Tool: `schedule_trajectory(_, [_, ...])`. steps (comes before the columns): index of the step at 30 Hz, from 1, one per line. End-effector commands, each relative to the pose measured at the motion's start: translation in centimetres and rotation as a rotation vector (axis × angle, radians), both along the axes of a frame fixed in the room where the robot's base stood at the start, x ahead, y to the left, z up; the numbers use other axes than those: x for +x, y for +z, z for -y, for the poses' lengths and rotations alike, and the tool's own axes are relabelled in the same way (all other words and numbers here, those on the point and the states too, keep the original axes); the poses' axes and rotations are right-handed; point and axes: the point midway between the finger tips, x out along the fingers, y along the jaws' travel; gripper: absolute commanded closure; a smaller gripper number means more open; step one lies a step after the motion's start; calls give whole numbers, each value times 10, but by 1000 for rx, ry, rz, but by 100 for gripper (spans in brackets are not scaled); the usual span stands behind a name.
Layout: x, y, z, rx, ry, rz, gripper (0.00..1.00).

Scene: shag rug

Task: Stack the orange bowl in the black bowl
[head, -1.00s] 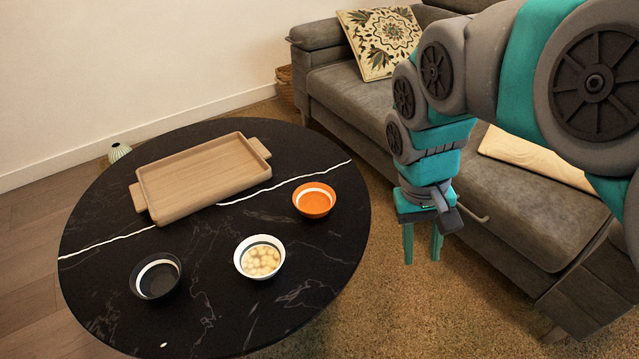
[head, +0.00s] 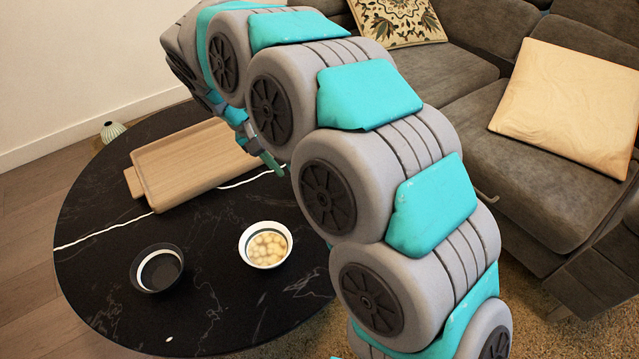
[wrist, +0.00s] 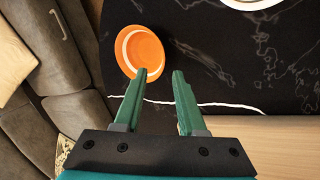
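The orange bowl (wrist: 143,52) sits on the black table in the wrist view, just past my gripper's left finger. In the head view my arm hides it. My gripper (wrist: 160,74) is open and empty, its two green fingers apart, with the bowl beyond and to the left of the gap. In the head view its fingers (head: 269,162) show near the right end of the wooden tray. The black bowl (head: 157,284), with a white band inside, stands upright and looks empty at the front left of the table.
A white bowl of pale round pieces (head: 265,262) stands right of the black bowl. A wooden tray (head: 185,165) lies at the back of the round black table (head: 92,238). A grey sofa (head: 455,75) stands close on the right. The table's left side is clear.

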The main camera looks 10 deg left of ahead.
Motion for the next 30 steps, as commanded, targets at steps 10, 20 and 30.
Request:
schedule_trajectory(10, [8,-37,11,0,2,-5,60])
schedule_trajectory(20, [13,-63,21,2,1,-1,60])
schedule_trajectory(30, [14,-63,21,0,1,-2,80])
